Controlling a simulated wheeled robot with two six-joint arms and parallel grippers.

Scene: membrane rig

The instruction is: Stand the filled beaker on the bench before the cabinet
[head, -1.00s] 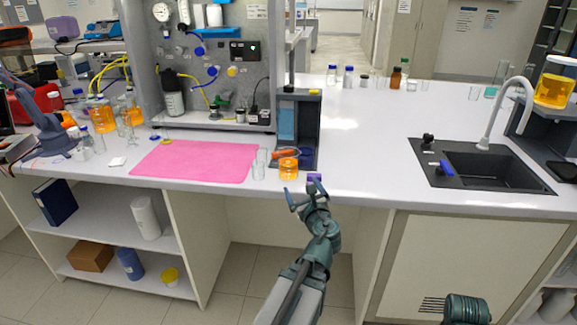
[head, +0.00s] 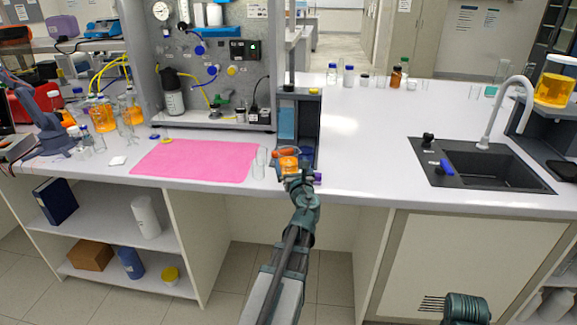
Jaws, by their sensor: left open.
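The filled beaker (head: 288,162), with orange liquid, stands upright on the bench (head: 370,165) near its front edge, before the small dark grey open cabinet (head: 313,115). My left gripper (head: 290,173) reaches up from below and is at the beaker's near side. Its fingers are open and partly hide the beaker's lower part. Whether they touch the glass cannot be told.
Clear empty glasses (head: 259,165) stand just left of the beaker. An orange-red item (head: 284,152) lies behind it, and a small purple item (head: 317,179) is at the bench edge. A pink mat (head: 195,160) lies left; the bench right of the cabinet is clear up to the sink (head: 480,165).

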